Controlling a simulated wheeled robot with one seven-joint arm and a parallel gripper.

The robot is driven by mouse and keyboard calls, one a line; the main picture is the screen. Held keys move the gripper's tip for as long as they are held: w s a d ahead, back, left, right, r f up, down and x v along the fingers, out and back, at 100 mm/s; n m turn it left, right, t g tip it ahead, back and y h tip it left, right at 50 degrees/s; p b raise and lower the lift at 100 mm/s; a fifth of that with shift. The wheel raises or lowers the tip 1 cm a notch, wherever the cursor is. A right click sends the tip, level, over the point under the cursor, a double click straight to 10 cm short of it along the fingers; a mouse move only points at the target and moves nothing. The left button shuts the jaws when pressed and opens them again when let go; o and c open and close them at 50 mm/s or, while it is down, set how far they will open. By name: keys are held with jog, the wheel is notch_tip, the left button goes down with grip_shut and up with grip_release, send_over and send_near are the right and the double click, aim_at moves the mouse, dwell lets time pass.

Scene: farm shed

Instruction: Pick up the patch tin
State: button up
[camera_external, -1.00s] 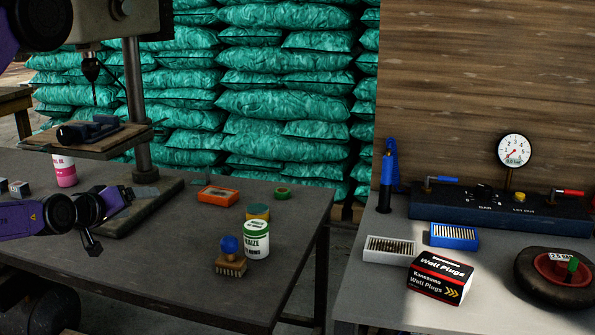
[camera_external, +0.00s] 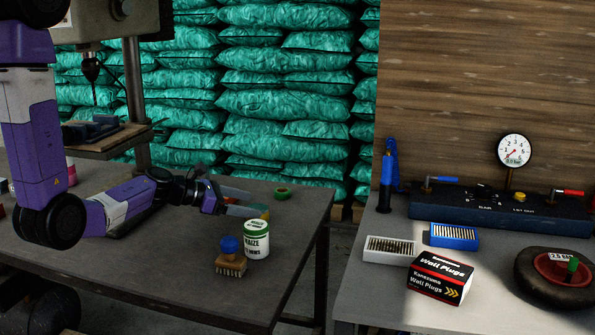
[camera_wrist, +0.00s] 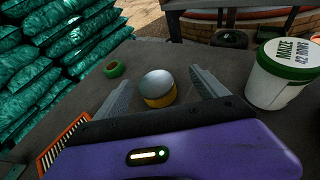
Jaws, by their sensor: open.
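The patch tin is probably the small round tin with a yellow body and a silver-grey lid (camera_wrist: 157,87). In the wrist view it stands upright between my two fingers, with a visible gap on each side. In the external view it is mostly hidden by my gripper and the maize tub; a bit of it shows (camera_external: 265,212). My gripper (camera_external: 246,202) is open, low over the left table, with its fingers pointing right toward the tin. The wrist view also shows my gripper (camera_wrist: 162,80) with nothing held.
A white maize tub (camera_external: 256,240) stands close beside the tin, with a blue-knobbed brush (camera_external: 230,262) in front. A green ring (camera_external: 282,193) lies beyond. An orange box (camera_wrist: 62,143) lies beside my left finger in the wrist view. A gap separates the right table (camera_external: 370,300).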

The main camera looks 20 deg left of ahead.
aim_at(267, 210)
jog(key=shift+w+a, duration=0.3)
jog(key=shift+w, duration=0.05)
jog(key=shift+a+f+g, duration=0.1)
jog(key=shift+f+g, duration=0.05)
jog(key=shift+g, duration=0.15)
jog(key=shift+f, duration=0.3)
jog(key=x, duration=0.7)
jog(key=shift+w+f, duration=0.1)
jog(key=shift+w, duration=0.05)
jog(key=shift+c, duration=0.4)
jog(key=c, duration=1.4)
